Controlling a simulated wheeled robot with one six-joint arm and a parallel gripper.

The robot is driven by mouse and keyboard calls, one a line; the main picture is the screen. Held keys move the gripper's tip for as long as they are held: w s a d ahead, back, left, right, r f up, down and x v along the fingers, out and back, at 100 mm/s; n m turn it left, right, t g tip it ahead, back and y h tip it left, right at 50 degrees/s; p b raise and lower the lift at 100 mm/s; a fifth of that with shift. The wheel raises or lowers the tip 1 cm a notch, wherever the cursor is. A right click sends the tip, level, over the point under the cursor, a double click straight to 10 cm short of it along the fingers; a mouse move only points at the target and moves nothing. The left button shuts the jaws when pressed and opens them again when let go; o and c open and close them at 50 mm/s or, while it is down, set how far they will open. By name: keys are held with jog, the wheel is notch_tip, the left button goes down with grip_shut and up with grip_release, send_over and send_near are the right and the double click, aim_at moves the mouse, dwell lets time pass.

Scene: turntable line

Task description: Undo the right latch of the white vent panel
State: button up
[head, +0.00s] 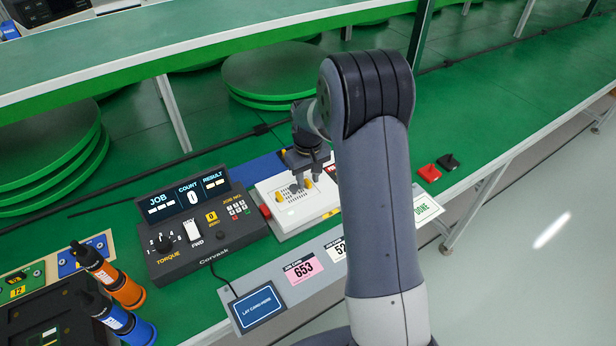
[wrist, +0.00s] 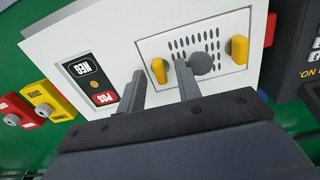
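The white vent panel (wrist: 195,52) has a slotted vent, a round dark grey knob (wrist: 202,64) and a yellow latch at each side. In the wrist view, turned round from the head view, the right latch (wrist: 158,70) appears on the left. The left latch (wrist: 239,48) appears on the right. In the head view the panel (head: 288,212) sits on the white unit, with the left latch (head: 279,197) clear of my gripper. My gripper (wrist: 162,66) is open, its fingertips apart on either side of the right latch. I cannot tell whether they touch it.
A black NEG/POS switch plate (wrist: 90,82) is beside the panel. Red and yellow blocks (wrist: 42,104) lie past the unit's edge. The torque controller (head: 205,235) stands close on the left in the head view.

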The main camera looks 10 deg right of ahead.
aim_at(308, 181)
notch_tip(308, 181, up, 11)
dwell(0.6)
jog(key=shift+f, duration=0.15)
notch_tip(308, 181, down, 11)
jog(key=shift+r, duration=0.15)
dwell(0.4)
